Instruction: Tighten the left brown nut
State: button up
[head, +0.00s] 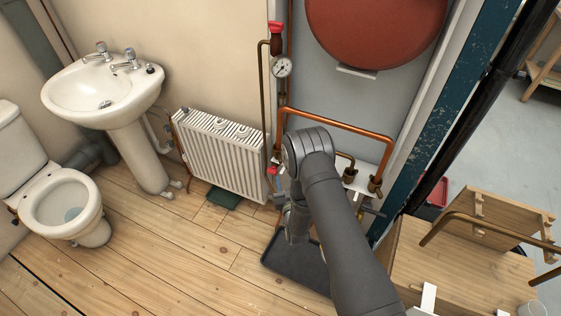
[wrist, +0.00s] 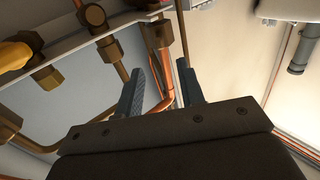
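Two brown nuts show in the head view on the pipework right of my arm: the left brown nut (head: 349,175) and the right brown nut (head: 375,184). In the wrist view several brown nuts and fittings sit along a pale rail, among them one at the upper left (wrist: 108,52) and one above my fingers (wrist: 157,35). I cannot tell which is the left one there. My gripper (wrist: 163,78) is open and empty, its fingers apart, with pipes behind the gap. No contact with a nut shows. In the head view my arm hides most of the gripper.
A copper pipe (head: 340,121) runs above the nuts. A yellow handle (wrist: 15,54) shows at the wrist view's left. A white radiator (head: 222,155) stands left of the arm, a dark tray (head: 285,270) lies below, and a wooden bench (head: 460,275) stands at right.

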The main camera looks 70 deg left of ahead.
aim_at(280, 161)
jog(key=a, duration=0.3)
jog(key=w+a, duration=0.1)
jog(key=a, duration=0.2)
jog(key=w+a, duration=0.1)
jog(key=a, duration=0.3)
jog(key=shift+a, duration=0.1)
jog(key=shift+s, duration=0.1)
grip_shut()
